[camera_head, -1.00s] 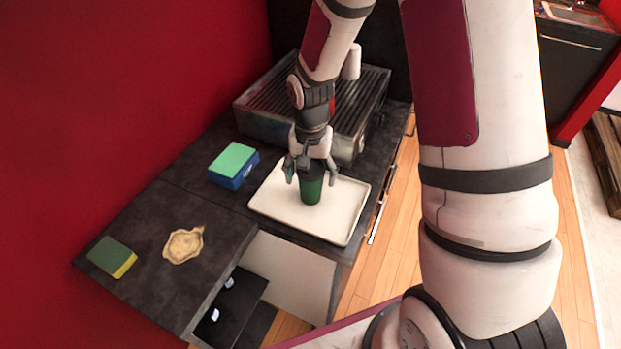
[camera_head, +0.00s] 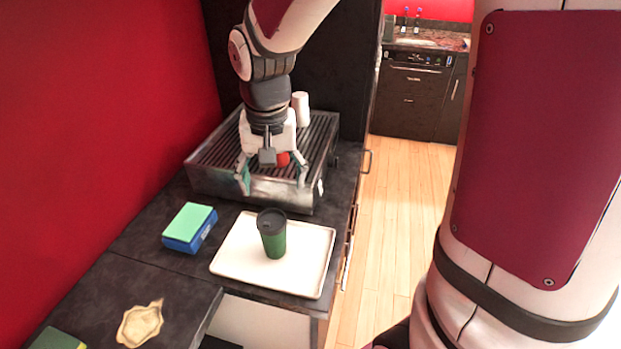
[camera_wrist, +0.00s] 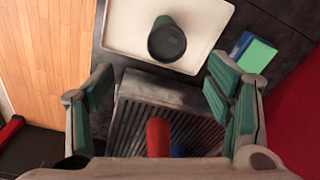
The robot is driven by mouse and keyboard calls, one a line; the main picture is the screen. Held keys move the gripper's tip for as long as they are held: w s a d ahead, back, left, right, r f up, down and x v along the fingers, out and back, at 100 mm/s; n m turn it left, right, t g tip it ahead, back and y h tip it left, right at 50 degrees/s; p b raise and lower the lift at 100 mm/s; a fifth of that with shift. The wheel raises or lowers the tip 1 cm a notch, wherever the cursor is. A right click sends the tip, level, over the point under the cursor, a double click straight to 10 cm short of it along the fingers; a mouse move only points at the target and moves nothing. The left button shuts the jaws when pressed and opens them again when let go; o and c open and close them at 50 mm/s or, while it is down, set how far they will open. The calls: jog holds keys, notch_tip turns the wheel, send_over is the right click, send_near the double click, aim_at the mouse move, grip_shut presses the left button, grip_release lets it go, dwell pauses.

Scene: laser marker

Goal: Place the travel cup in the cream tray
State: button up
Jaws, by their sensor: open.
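The green travel cup (camera_head: 273,236) with a dark lid stands upright on the cream tray (camera_head: 236,262), inside its rim. In the wrist view the cup (camera_wrist: 167,42) shows from above on the tray (camera_wrist: 120,28). My gripper (camera_head: 271,180) is open and empty, raised above the ridged grill behind the tray and apart from the cup. In the wrist view its two fingers (camera_wrist: 160,110) are spread wide, with nothing between their pads.
The ridged metal grill (camera_head: 213,182) has a red item (camera_head: 283,159) and a white cylinder (camera_head: 301,109) at it. A green-and-blue sponge box (camera_head: 190,227) lies left of the tray. A tan flat piece (camera_head: 140,323) and another sponge (camera_head: 58,339) lie at the front left.

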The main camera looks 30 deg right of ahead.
jog(key=s+r+n+t, duration=0.4)
jog(key=s+r, duration=0.8)
jog(key=s, duration=0.4)
jog(key=shift+d+n, duration=0.25)
jog(key=shift+n, duration=0.25)
